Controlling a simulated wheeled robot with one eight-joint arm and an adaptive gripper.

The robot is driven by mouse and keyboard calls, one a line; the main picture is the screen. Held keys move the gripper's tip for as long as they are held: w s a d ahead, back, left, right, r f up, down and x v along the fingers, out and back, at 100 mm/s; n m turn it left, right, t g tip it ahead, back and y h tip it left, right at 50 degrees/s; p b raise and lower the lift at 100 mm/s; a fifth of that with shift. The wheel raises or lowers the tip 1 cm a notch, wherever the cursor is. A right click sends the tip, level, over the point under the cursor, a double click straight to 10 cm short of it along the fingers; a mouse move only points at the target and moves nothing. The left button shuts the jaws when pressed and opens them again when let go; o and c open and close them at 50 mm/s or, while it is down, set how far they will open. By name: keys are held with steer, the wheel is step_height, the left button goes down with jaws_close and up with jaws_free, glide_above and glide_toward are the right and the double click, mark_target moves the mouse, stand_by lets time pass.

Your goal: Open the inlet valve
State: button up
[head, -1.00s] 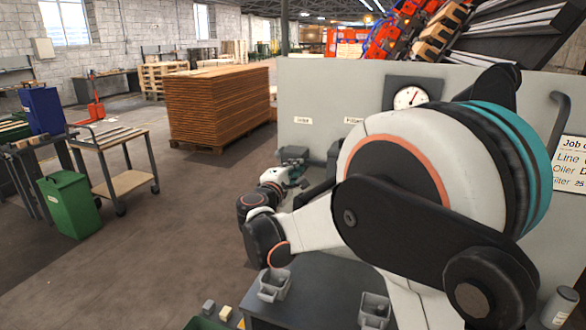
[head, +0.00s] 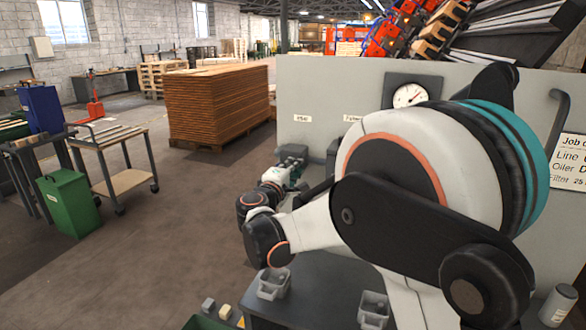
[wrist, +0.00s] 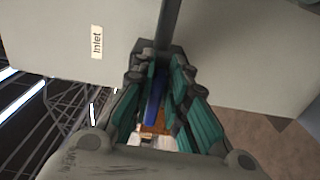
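The "Inlet" label (head: 302,118) is on the pale grey panel (head: 330,85), and it also shows in the wrist view (wrist: 97,42). Below it in the head view is a dark grey fitting, the inlet valve (head: 292,152), partly hidden by my gripper (head: 285,174). In the wrist view, a dark pipe runs into the valve body (wrist: 172,47) just beyond my fingertips. A blue bar (wrist: 155,98), seemingly the valve's handle, lies between my teal-padded fingers, nearer the left one. My gripper (wrist: 165,70) looks open, with a gap on the right; contact cannot be told.
A gauge (head: 410,93) and a "Filter" label (head: 353,118) are farther right on the panel. Small grey bins (head: 273,286) sit on a dark bench (head: 318,290) below my arm. A cart (head: 118,186) and green bin (head: 68,203) stand left; the floor between is clear.

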steer(key=shift+o, duration=0.8)
steer(key=shift+s, duration=0.1)
steer(key=v, duration=1.1)
steer(key=shift+s+a, duration=0.15)
steer(key=shift+s, duration=0.25)
steer(key=shift+r, duration=0.1)
